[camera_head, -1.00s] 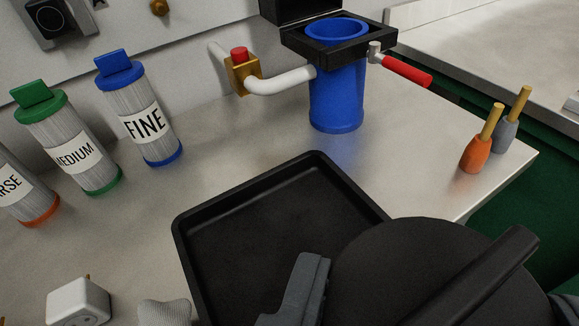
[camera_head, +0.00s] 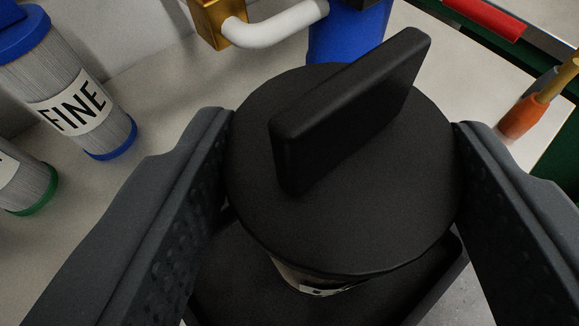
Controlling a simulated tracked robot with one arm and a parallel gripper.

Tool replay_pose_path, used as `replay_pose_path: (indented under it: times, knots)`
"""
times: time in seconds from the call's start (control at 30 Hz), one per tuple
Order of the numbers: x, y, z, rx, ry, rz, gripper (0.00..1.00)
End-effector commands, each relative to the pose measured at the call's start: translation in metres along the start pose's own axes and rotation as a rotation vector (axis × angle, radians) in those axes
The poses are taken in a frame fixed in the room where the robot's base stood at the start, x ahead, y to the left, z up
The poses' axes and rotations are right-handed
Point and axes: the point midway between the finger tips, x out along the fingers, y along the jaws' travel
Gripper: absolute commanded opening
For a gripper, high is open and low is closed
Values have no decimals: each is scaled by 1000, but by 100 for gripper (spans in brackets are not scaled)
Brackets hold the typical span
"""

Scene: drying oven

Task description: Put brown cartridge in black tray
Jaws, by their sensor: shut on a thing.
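The cartridge has a round black lid (camera_head: 350,210) with a raised bar handle. A small strip of its brownish body (camera_head: 290,275) and a white label edge show below the lid. My gripper (camera_head: 345,150) is shut on the lid, with one dark grey finger against its left side and one against its right. The black tray (camera_head: 225,270) shows below and around the cartridge, and most of it is hidden. I cannot tell whether the cartridge rests on the tray floor or hangs above it.
A blue-capped FINE filter (camera_head: 75,95) stands at the left, with part of a green-based filter (camera_head: 25,185) beside it. A blue housing (camera_head: 345,35) with a white pipe (camera_head: 280,22) stands behind. An orange-handled tool (camera_head: 520,118) is at the right.

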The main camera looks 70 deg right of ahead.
Motion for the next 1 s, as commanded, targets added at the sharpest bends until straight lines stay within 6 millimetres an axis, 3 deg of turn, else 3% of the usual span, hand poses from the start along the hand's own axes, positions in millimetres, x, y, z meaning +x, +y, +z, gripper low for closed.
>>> replay_pose_path:
  times: [0.3, 0.63, 0.67, 0.7, 0.73, 1.0]
  knots:
    - [14, 1, 32, -2, 0, 3, 17]
    - [14, 0, 33, 0, 1, 1, 17]
    - [14, 0, 33, 0, 1, 1, 62]
    - [14, 0, 33, 0, 1, 1, 73]
    - [14, 0, 33, 0, 1, 1, 78]
    - [13, 0, 33, 0, 1, 1, 78]
